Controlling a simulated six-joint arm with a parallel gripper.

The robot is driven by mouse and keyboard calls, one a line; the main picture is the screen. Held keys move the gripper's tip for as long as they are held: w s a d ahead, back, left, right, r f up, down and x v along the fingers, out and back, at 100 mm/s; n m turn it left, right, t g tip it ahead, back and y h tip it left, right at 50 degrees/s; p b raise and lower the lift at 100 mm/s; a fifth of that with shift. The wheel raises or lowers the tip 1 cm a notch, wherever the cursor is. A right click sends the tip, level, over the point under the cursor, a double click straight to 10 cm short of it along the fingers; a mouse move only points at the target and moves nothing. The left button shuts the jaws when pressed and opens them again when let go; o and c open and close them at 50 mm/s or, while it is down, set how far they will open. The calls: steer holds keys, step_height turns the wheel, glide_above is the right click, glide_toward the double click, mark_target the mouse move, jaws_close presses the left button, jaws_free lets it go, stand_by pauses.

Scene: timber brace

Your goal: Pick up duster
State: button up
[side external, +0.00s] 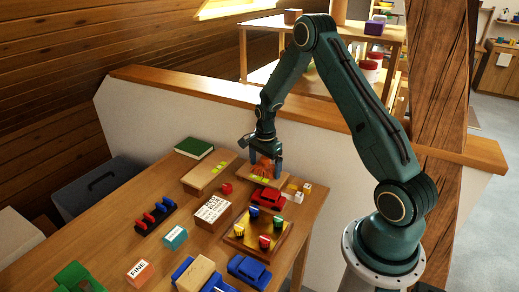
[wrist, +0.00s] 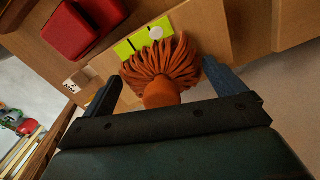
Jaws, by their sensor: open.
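The duster, an orange head of soft strands, lies between the spread fingers of my gripper in the wrist view (wrist: 160,68). Its rounded orange end points toward the palm. In the side view the duster (side external: 263,166) is at the far end of the table, just above or on a small wooden board (side external: 282,182) with yellow-green squares. My gripper (side external: 263,153) reaches down over it from above. The gripper is open, with one finger on each side of the duster. I cannot tell whether either finger touches it.
A low wall (side external: 225,112) runs behind the table.

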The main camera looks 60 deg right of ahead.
mark_target(265, 158)
stand_by(0.3)
steer(key=c, duration=1.1)
steer(key=shift+o, duration=0.2)
steer(key=shift+r, duration=0.15)
step_height(265, 158, up, 20)
stand_by(0.4)
